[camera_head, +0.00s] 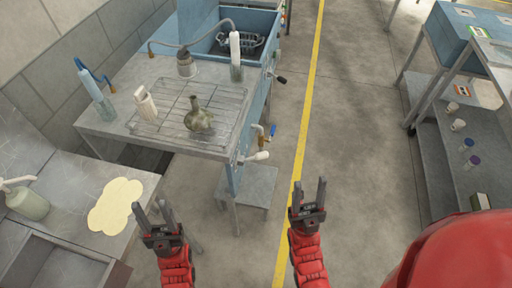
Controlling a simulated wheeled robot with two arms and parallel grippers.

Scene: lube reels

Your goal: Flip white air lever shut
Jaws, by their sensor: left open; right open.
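A white lever (257,156) sticks out to the right from the blue side panel below the front right corner of the metal workbench. A blue-handled lever (273,131) with a brass fitting is just above it, and a black-handled one (280,79) is further back. My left gripper (154,210) is open and empty, in front of the bench and left of the white lever. My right gripper (308,191) is open and empty, nearer to me and right of the white lever. Neither gripper touches a lever.
A wire rack (190,112) on the bench (107,133) holds a greenish metal part (198,117) and a white bottle (146,103). A low grey shelf (262,185) sits below the white lever. A counter with a yellow cloth (115,205) is at left. The floor right of the bench is clear.

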